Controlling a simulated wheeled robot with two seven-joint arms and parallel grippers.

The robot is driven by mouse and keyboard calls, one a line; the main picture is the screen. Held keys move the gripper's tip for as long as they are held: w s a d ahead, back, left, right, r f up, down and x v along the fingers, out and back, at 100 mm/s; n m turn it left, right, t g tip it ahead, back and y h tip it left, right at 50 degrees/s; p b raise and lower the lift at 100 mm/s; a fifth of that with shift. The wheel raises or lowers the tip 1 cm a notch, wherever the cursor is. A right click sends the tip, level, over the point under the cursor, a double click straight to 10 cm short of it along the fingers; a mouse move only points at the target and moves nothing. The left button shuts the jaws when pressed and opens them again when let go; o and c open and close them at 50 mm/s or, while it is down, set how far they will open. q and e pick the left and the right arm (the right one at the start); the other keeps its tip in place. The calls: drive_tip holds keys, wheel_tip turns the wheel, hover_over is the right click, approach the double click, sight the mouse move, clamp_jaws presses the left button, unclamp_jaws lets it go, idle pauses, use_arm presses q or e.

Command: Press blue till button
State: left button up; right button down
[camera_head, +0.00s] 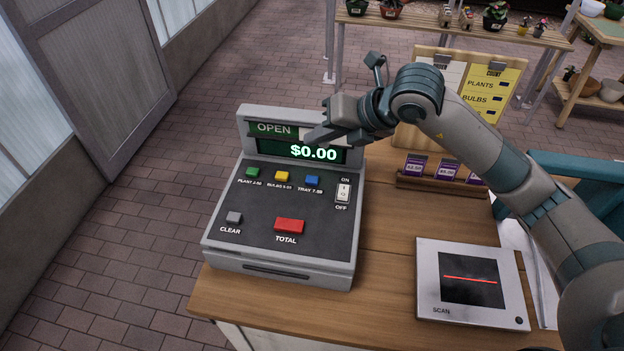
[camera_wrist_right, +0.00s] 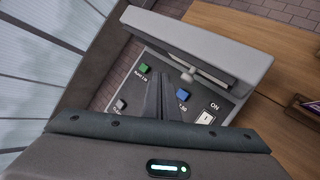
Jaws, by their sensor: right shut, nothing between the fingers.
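The till (camera_head: 283,215) stands on the wooden counter, its display reading $0.00 beside an OPEN label. The blue button (camera_head: 312,181), labelled TRAY, sits on its sloped panel, right of the yellow button (camera_head: 281,176) and the green button (camera_head: 252,172). The blue button also shows in the right wrist view (camera_wrist_right: 182,95), just right of my fingers. My right gripper (camera_head: 308,138) is shut and empty, in front of the display in the head view and apart from the blue button in the picture. In the wrist view its fingers hide the yellow button. My left gripper is not in view.
A red TOTAL button (camera_head: 289,225), a grey CLEAR button (camera_head: 234,217) and an ON/OFF switch (camera_head: 343,193) share the panel. A scanner (camera_head: 471,282) lies on the counter at right. A card rack (camera_head: 443,172) and a clipboard board (camera_head: 490,88) stand behind.

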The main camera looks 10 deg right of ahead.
drive_tip(key=shift+f, duration=0.1)
drive_tip(key=b, duration=0.4)
hover_over(317, 181)
drive_tip(key=shift+f, duration=3.6)
drive_tip(key=shift+f+b, duration=0.6)
drive_tip(key=shift+f, duration=0.15)
drive_tip(key=shift+f+b, duration=0.4)
drive_tip(key=shift+b, duration=0.2)
drive_tip(key=shift+f+b, duration=0.45)
drive_tip(key=shift+b, duration=0.05)
drive_tip(key=shift+r+p, duration=0.4)
drive_tip(key=shift+r, duration=0.5)
